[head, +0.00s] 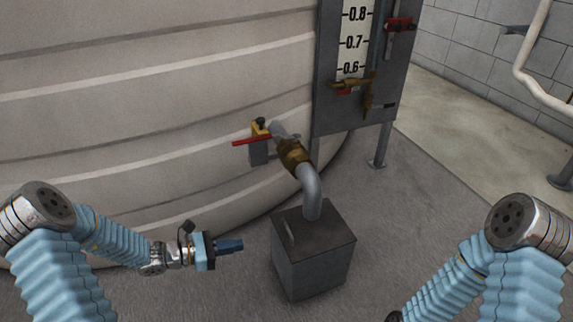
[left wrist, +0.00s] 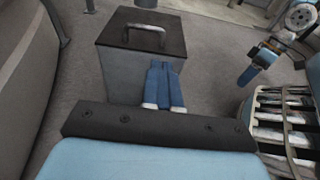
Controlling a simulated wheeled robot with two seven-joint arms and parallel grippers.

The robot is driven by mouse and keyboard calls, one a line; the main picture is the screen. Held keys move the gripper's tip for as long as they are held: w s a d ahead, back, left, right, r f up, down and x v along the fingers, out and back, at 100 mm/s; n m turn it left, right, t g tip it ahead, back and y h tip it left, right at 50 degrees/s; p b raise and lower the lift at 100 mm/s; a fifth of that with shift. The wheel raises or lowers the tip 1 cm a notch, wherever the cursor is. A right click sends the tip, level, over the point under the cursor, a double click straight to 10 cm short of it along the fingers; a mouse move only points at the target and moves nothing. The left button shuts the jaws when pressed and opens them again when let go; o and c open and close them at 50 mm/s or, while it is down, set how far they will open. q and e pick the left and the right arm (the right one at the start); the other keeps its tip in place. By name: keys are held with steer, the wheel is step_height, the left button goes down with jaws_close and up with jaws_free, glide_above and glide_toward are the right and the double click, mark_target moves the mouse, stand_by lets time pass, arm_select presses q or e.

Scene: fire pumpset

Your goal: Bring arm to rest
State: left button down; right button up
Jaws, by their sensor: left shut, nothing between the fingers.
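My left gripper (head: 232,246) is shut and empty. It hangs in the air left of the grey metal box on the floor, with its blue fingers pointing right. In the left wrist view its two blue fingers (left wrist: 163,84) lie side by side in front of the box. My right arm comes in at the lower right of the head view, and its gripper is cut off by the bottom edge. My right gripper (left wrist: 249,74) shows small and blue in the left wrist view; whether its fingers touch is unclear.
The grey box (head: 312,262) has a dark lid with a handle and a pipe (head: 311,190) entering it. A valve with a red lever (head: 252,141) sits on the big pale tank (head: 150,90). A gauge panel (head: 355,45) stands behind. Floor right of the box is clear.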

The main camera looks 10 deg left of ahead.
arm_select(q)
steer(key=s+d+f+m+g+y+p, duration=0.2)
steer(key=s+d+m+g+y+p, duration=0.1)
steer(key=s+m, duration=0.5)
steer(key=s+d+f+m+g+y+p, duration=0.3)
steer(key=s+d+m+y+p, duration=0.3)
steer(key=m, duration=0.8)
steer(key=shift+s+d+g+p, duration=0.7)
steer(key=shift+s+d+p, duration=0.4)
steer(key=shift+s+d, duration=0.15)
